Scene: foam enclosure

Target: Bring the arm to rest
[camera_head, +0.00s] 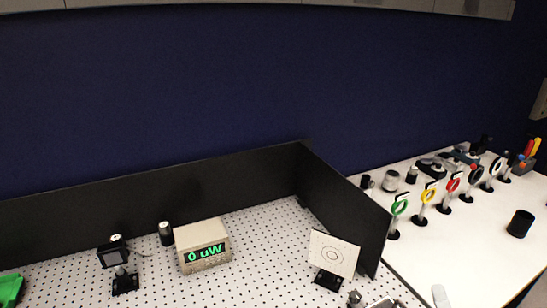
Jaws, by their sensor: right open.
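Only a little of my right gripper (372,301) seems to show, at the bottom edge right of centre, by the front right part of the perforated board (270,270). Its grey metal parts stand apart, and I see nothing held between them. It is low in the picture, just in front of the white target card with rings (334,254). Most of the right arm is out of the picture. My left gripper is not in view.
Black foam walls (150,192) border the board at the back and right. A power meter (203,246) reading "0 uW" and a small black device on a post (113,256) stand on it. Right of the wall, a white table (455,250) holds several coloured ring mounts and a black cup (520,223).

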